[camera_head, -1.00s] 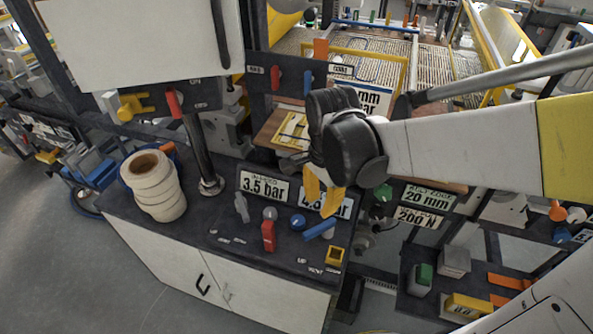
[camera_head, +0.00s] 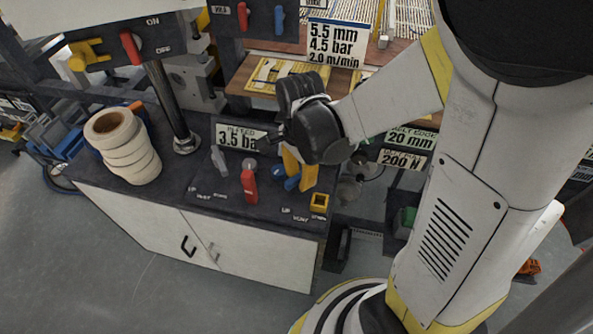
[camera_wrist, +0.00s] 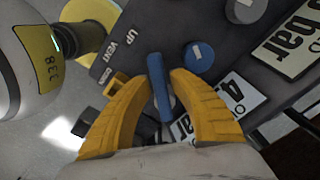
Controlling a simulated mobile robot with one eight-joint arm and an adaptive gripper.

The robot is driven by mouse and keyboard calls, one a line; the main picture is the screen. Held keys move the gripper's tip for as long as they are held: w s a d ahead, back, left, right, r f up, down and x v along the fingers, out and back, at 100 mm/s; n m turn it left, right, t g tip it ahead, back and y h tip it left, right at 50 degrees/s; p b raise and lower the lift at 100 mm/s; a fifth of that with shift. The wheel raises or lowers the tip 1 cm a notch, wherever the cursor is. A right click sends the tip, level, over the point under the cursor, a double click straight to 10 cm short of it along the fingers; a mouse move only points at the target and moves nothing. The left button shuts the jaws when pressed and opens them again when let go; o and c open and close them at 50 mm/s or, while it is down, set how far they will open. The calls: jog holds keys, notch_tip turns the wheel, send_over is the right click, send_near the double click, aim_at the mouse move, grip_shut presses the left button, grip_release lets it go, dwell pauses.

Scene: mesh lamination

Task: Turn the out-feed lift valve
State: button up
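The out-feed lift valve has a blue bar handle (camera_wrist: 159,84), shown in the wrist view near printed UP and VENT marks. In the head view, part of this blue handle (camera_head: 292,183) shows beside my yellow fingers, the rest hidden. My gripper (camera_wrist: 160,76) is open, with one finger on each side of the handle and narrow gaps between. In the head view my gripper (camera_head: 299,174) reaches down to the right part of the dark control panel. A round blue knob (camera_wrist: 199,57) sits just right of the handle in the wrist view.
A red lever (camera_head: 249,185) and a grey lever (camera_head: 218,160) stand left on the same panel. A yellow square part (camera_head: 319,202) sits at its front right. White rolls (camera_head: 124,147) are stacked at the left end. A pressure sign (camera_head: 240,138) stands behind the levers.

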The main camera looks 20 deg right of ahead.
jog(key=shift+c, duration=0.5)
grip_shut()
jog(key=n, duration=0.1)
jog(key=s+n, duration=0.1)
jog(key=shift+d+n, duration=0.2)
jog(key=shift+n, duration=0.2)
jog(key=n, duration=0.3)
jog(key=shift+s+d+n, duration=0.3)
jog(key=shift+s+d, duration=0.05)
jog(key=shift+s, duration=0.05)
jog(key=n, duration=0.3)
jog(key=d+n, duration=0.1)
jog(key=shift+s+d+n, duration=0.1)
jog(key=shift+s+n, duration=0.2)
jog(key=shift+s, duration=0.1)
jog(key=n, duration=0.1)
jog(key=d+n, duration=0.1)
jog(key=n, duration=0.2)
jog(key=shift+s+d+n, duration=0.1)
jog(key=shift+d+n, duration=0.15)
jog(key=shift+n, duration=0.15)
